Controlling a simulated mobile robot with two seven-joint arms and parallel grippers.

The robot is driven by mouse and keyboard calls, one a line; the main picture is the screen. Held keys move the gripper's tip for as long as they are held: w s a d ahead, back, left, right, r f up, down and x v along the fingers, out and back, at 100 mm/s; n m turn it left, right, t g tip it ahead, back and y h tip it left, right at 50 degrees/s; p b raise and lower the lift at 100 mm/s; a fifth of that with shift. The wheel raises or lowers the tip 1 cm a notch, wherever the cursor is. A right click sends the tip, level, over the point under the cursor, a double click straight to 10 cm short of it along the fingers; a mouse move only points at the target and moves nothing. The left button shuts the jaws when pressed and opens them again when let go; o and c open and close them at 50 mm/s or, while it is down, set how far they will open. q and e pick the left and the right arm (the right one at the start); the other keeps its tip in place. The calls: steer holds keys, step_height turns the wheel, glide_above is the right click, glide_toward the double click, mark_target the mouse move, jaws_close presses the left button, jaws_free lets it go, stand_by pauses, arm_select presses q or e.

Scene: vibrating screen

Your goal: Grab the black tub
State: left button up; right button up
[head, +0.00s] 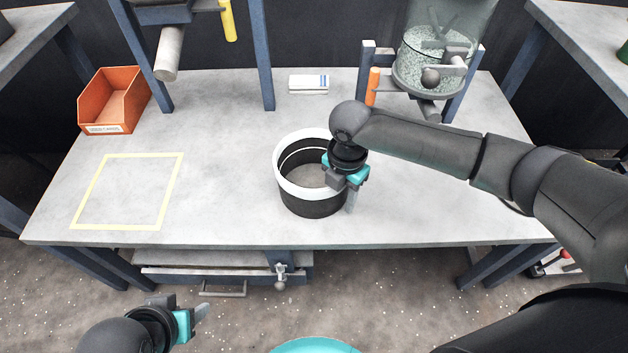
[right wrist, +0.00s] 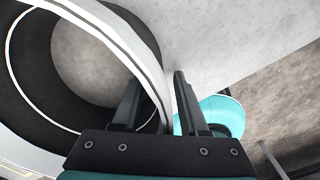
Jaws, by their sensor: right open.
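The black tub (head: 310,204) with a white rim stands upright on the workbench, near the middle of its front edge. It looks empty inside. My right gripper (head: 343,190) is open at the tub's right rim, pointing down. In the right wrist view, the rim of the tub (right wrist: 128,38) passes between the fingers of my right gripper (right wrist: 155,88), one finger inside the tub and one outside. My left gripper (head: 193,319) is low at the bottom left, in front of the bench and away from the tub; its finger gap is not clear.
The grey workbench (head: 230,190) has a yellow taped square (head: 128,228) at left and an orange bin (head: 112,98) behind it. A small white box (head: 308,84) lies at the back. A clear container of granules (head: 420,72) stands on a frame at back right, behind my right arm.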

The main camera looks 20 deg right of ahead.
steer(key=shift+f, duration=0.25)
steer(key=shift+c, duration=0.3)
jaws_close()
steer(key=shift+s+f, duration=0.1)
steer(key=shift+s, duration=0.1)
stand_by(0.8)
